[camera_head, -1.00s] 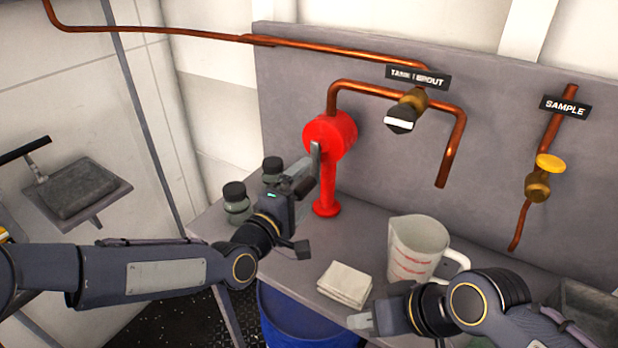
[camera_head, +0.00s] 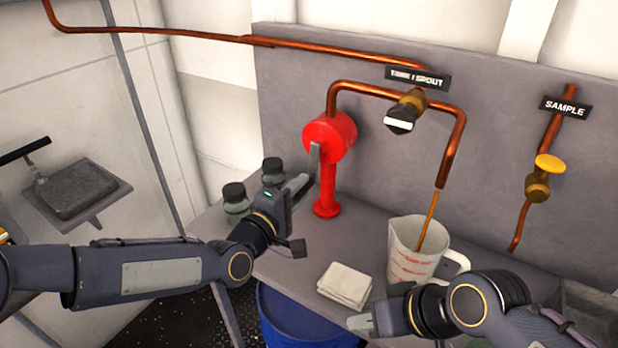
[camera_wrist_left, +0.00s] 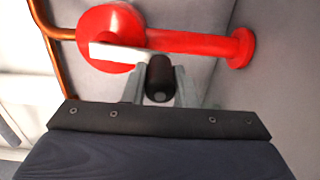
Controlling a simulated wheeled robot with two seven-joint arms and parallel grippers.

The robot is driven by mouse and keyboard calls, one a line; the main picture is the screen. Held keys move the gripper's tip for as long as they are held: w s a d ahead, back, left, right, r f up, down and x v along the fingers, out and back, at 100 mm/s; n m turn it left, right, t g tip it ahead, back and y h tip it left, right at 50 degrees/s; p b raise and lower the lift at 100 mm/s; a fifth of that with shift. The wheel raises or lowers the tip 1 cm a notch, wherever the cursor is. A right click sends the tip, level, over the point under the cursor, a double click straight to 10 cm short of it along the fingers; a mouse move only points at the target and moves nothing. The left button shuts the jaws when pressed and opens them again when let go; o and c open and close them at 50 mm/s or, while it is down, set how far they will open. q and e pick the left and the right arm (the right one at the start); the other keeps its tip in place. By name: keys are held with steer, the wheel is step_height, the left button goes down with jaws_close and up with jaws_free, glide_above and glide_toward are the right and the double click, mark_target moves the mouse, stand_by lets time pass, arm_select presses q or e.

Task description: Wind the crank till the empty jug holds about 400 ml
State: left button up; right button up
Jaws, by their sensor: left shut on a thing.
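The red pump (camera_head: 331,136) stands on the bench, with its grey crank arm (camera_head: 315,160) on the front. My left gripper (camera_head: 302,186) is shut on the crank's black handle (camera_wrist_left: 159,78), which shows between the fingers in the left wrist view. The white jug (camera_head: 402,234) with red marks stands under the copper spout (camera_head: 443,184). An amber stream (camera_head: 429,220) falls from the spout into the jug. The liquid level inside cannot be made out. My right gripper (camera_head: 364,324) is in front of the jug, apart from it; its finger gap is unclear.
The tank/spout valve (camera_head: 405,112) and the sample valve (camera_head: 541,180) are on the back panel. A folded cloth (camera_head: 344,285) lies left of the jug. Dark-capped jars (camera_head: 236,200) stand behind my left gripper. A blue drum (camera_head: 290,325) is under the bench.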

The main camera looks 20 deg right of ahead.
arm_select(q)
steer(key=shift+w+a+r+p, duration=1.55)
steer(key=shift+w+r+p, duration=0.5)
steer(key=shift+r, duration=3.35)
steer(key=s+d+b, duration=0.1)
steer(key=s+d, duration=0.5)
steer(key=s, duration=0.2)
steer(key=shift+s+d+r, duration=0.3)
steer(key=shift+r, duration=0.1)
